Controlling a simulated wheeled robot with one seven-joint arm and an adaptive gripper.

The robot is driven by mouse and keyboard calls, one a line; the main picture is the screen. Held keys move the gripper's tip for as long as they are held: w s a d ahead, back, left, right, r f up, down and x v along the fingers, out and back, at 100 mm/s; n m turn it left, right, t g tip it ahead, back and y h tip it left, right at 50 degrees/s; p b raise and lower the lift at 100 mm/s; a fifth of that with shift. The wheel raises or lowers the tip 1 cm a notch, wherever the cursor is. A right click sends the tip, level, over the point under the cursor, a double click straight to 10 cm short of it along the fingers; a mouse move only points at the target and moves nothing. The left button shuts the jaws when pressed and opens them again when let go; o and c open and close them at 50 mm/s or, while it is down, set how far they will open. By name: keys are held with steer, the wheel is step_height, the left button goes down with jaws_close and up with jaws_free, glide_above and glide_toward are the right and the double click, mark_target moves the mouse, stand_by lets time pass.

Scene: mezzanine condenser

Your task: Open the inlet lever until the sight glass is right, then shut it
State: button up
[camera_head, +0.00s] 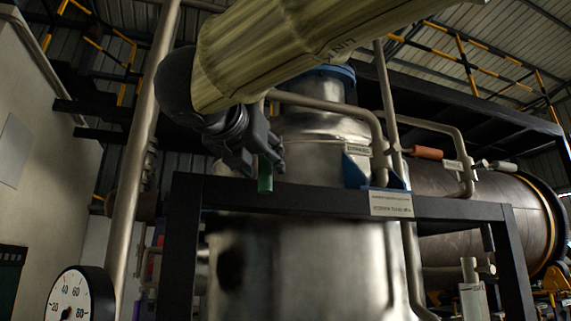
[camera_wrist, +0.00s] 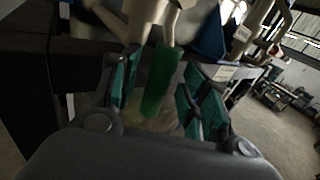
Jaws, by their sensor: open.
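A green lever handle (camera_head: 265,175) hangs down beside the steel vessel, just above the dark frame. I cannot read a label on it to tell whether it is the inlet lever. My gripper (camera_head: 259,157) is at the handle. In the wrist view the green handle (camera_wrist: 162,80) stands between the two spread fingers (camera_wrist: 158,97), with gaps visible beside it. No sight glass can be made out clearly; a pale upright piece (camera_head: 473,301) at the lower right is too small to identify.
A dark frame (camera_head: 280,197) crosses in front of the steel vessel (camera_head: 310,260). An orange-red handle (camera_head: 425,152) and a white one (camera_head: 503,166) sit on pipes to the right. A dial gauge (camera_head: 73,297) is at the lower left. A thick pipe (camera_head: 143,130) rises at the left.

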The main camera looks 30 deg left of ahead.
steer(key=shift+x, duration=1.15)
steer(key=shift+s+d, duration=0.15)
steer(key=shift+f, duration=0.1)
jaws_close()
steer(key=shift+w, duration=0.25)
